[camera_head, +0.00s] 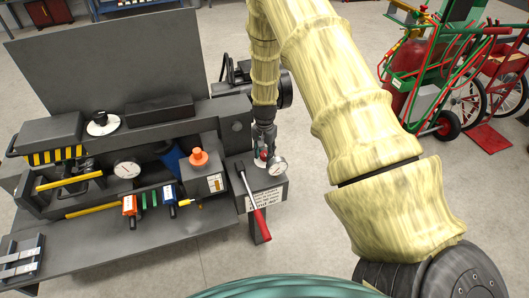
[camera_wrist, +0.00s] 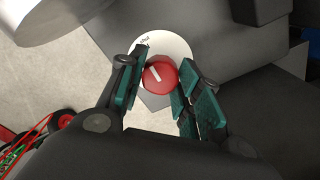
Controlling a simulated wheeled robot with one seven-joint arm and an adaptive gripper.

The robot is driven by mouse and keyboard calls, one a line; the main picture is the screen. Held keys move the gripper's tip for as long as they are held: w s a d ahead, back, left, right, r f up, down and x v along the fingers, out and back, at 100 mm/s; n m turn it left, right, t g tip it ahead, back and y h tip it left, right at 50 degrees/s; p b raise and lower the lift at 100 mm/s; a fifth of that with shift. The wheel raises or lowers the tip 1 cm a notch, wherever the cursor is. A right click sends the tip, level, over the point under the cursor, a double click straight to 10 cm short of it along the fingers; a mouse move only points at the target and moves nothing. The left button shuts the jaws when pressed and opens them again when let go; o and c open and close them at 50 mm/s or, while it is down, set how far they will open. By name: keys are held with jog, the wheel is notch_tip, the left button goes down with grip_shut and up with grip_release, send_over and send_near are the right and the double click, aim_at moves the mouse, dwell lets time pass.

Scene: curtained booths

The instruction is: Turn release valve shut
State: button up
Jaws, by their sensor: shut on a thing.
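The release valve appears as a red round knob (camera_wrist: 159,75) with a white line across its face, slanted in the wrist view. A white disc with small dark lettering lies behind it. My gripper (camera_wrist: 162,82) has its green-padded fingers on either side of the knob and is shut on it. In the head view my gripper (camera_head: 264,141) points down at the small red knob (camera_head: 263,154) on the grey box at the right end of the bench. The fingers partly hide the knob there.
A pressure gauge (camera_head: 278,168) stands close beside the knob. The bench holds an orange knob (camera_head: 198,157), another gauge (camera_head: 127,169) and coloured tools. A red and green cart (camera_head: 430,75) stands at right on open floor.

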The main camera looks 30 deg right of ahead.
aim_at(265, 153)
jog(key=o, duration=1.1)
jog(key=shift+c, duration=0.2)
jog(key=shift+r, duration=0.15)
notch_tip(265, 153, up, 12)
dwell(0.4)
